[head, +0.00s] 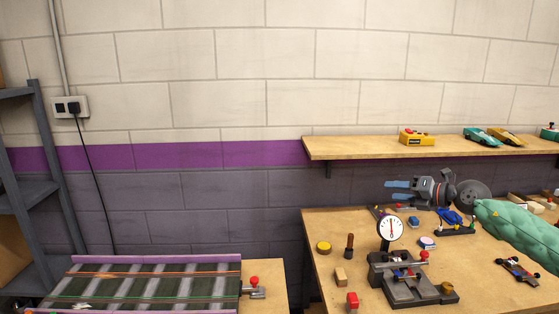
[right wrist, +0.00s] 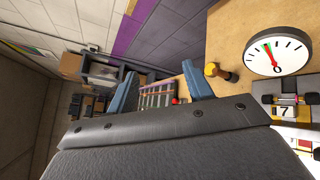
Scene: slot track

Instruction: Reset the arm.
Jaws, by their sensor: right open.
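My right arm, in a green sleeve, comes in from the right of the head view. My right gripper (head: 389,190) has blue fingers pointing left, above the back of the workbench and below the shelf. The right wrist view also shows the right gripper (right wrist: 160,85), with its two blue fingers spread apart and nothing between them. The slot track (head: 140,285) lies beyond in the gap between the fingers. It also shows at the lower left of the head view. My left gripper is not in view.
A wall shelf (head: 370,147) carries a yellow box (head: 416,138) and toy cars. Space left of the gripper looks clear.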

